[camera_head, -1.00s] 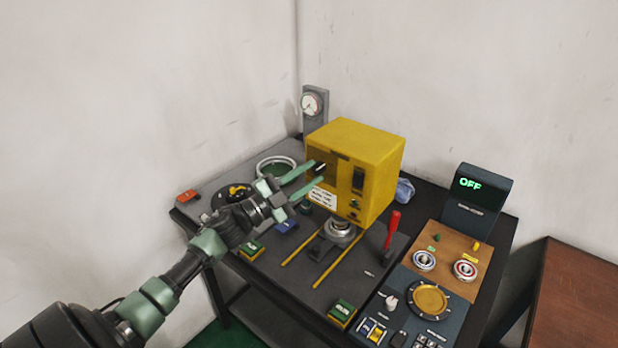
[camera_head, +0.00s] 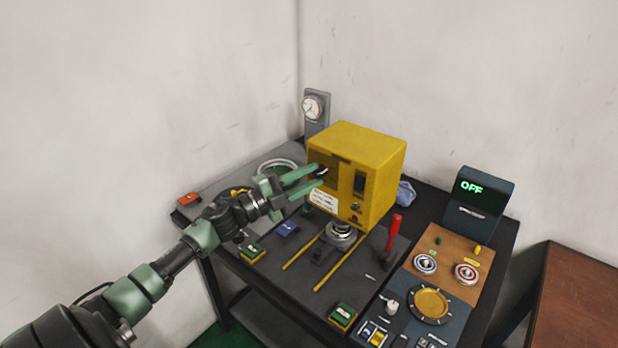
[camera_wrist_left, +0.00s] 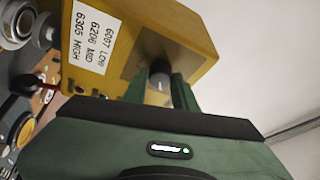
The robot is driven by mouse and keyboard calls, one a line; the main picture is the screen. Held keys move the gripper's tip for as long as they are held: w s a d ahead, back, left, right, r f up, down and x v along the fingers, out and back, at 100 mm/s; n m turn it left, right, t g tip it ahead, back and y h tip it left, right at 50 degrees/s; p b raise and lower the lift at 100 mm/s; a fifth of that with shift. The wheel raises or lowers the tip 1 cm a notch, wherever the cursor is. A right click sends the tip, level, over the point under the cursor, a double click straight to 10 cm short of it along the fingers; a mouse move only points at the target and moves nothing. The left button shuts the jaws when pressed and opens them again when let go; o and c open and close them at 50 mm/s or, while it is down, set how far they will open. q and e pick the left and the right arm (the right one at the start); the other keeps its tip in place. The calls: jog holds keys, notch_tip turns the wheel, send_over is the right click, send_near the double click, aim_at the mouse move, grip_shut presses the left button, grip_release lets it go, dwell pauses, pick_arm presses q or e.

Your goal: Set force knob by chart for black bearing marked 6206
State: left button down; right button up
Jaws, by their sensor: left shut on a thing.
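The yellow press box (camera_head: 381,174) stands on the dark bench. The black force knob (camera_wrist_left: 158,74) sticks out of its side face, on a darker plate. My left gripper (camera_head: 317,175) reaches in from the left and is shut on the knob, one green finger on each side. The fingers hide much of the knob, and I cannot read its setting. The white chart (camera_wrist_left: 95,35) on the box reads 6007 LOW, 6206 MID, 6305 HIGH. A bearing ring (camera_head: 342,233) sits on the stand below the box; I cannot read any mark on it. My right gripper is not in view.
A red-handled lever (camera_head: 393,231) stands in front of the box. Two yellow rails (camera_head: 334,270) run forward from the stand. A gauge (camera_head: 313,106) stands behind.

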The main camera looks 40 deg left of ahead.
pick_arm(q)
jog(key=shift+f, duration=0.1)
jog(key=c, duration=1.1)
grip_release()
jog(key=shift+s+a+f, duration=0.1)
jog(key=shift+s, duration=0.2)
jog(key=b+v, duration=0.2)
jog(key=v, duration=0.5)
jog(key=shift+s, duration=0.1)
